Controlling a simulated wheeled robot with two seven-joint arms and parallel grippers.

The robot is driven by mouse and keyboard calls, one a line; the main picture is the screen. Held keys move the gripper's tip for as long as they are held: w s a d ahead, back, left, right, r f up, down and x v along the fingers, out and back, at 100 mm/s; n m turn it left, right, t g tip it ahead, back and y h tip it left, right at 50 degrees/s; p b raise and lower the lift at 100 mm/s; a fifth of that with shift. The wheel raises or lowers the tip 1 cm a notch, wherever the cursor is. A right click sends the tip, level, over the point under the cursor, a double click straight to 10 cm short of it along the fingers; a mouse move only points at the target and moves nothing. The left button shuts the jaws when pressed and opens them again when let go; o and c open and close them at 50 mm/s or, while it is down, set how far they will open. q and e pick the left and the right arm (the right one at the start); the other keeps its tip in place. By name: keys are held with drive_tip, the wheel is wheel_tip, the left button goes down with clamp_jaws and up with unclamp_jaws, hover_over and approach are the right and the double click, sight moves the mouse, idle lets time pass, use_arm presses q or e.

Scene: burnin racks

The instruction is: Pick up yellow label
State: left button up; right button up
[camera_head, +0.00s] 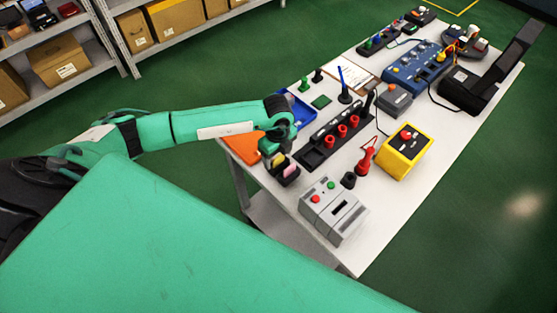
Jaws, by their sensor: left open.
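A small yellow label (279,159) shows at the back of a small black holder (288,182) on the near left side of the white table (393,222). A pink label (291,171) is in the same holder, in front of the yellow one. My left gripper (270,150) hangs pointing down just behind and above the holder, very close to the yellow label. It is open; its fingers are small and dark here, and I cannot tell whether they touch the label. My right gripper is out of view.
An orange sheet (243,146) and a blue tray (302,111) lie by my left wrist. A black rack with red knobs (331,143), a grey button box (333,212) and a yellow box (406,151) stand nearby. The table's near right part is bare.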

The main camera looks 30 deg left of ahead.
use_arm(q)
drive_tip(key=shift+c, duration=0.4)
drive_tip(key=c, duration=1)
drive_tip(key=shift+r, duration=0.15)
